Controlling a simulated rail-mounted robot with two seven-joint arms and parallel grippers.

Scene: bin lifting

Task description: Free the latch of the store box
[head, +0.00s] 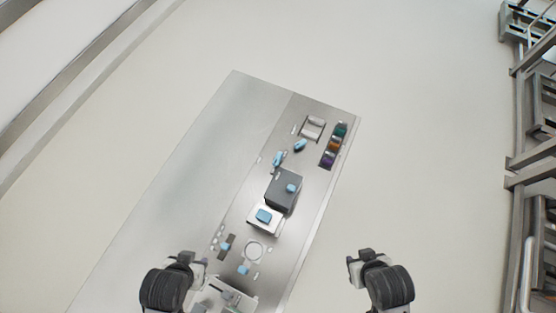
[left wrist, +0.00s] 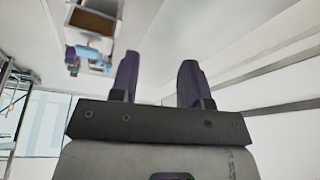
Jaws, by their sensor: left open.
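A dark grey box (head: 283,188) with a small blue piece (head: 291,188) on its top stands mid-bench; it may be the store box, but I cannot make out a latch.
The metal bench (head: 190,170) has a bare left half. A white tray (head: 277,230) with a blue block touches or nears the grey box. Blue pieces (head: 279,158), coloured bins (head: 334,145) and a pale frame (head: 313,128) lie farther off. Shelving (head: 535,150) stands right; floor between is clear.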

